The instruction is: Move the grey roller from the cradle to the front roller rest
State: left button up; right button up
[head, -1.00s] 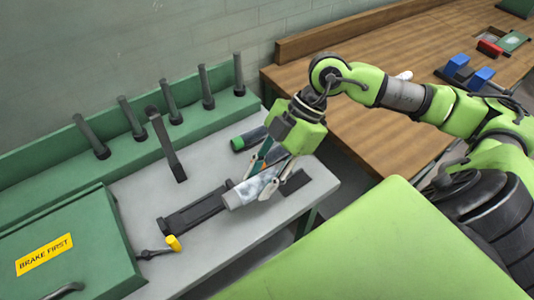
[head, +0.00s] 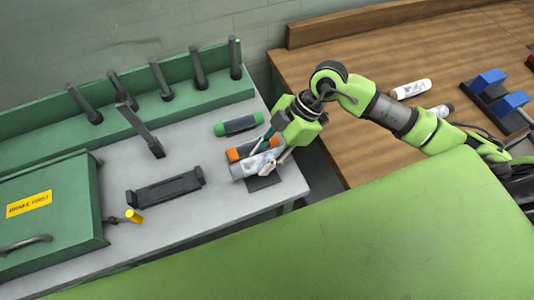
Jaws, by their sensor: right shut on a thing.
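The grey roller (head: 252,166) is a mottled grey-white cylinder. My right gripper (head: 270,160) is shut on it near its right end. The roller is level with the picture's middle rest, just below an orange-ended roller (head: 235,155), and overlaps the dark front roller rest (head: 262,184), whose lower part shows beneath it. I cannot tell whether it touches the rest. The cradle (head: 165,191), a dark bracket with raised ends, lies empty to the left. My left gripper is not in view.
A green-ended roller (head: 237,125) lies behind the orange-ended one. Several dark pegs stand along the green ledge (head: 190,95), with a leaning dark lever (head: 141,130). A green box (head: 45,205) and yellow-knobbed crank (head: 133,216) are left. A wooden table (head: 350,125) holds a white roller (head: 411,89).

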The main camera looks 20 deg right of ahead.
jog(key=shift+d+f+b, duration=0.2)
jog(key=shift+f+b, duration=0.65)
jog(key=shift+f, duration=0.2)
notch_tip(320, 180, down, 2)
jog(key=shift+f+b, duration=0.1)
jog(key=shift+b, duration=0.95)
jog(key=shift+f+b, duration=1)
jog(key=shift+f, duration=1.15)
jog(key=shift+f, duration=0.3)
jog(key=o, duration=1.3)
jog(key=shift+r, duration=0.1)
jog(key=v, duration=1.2)
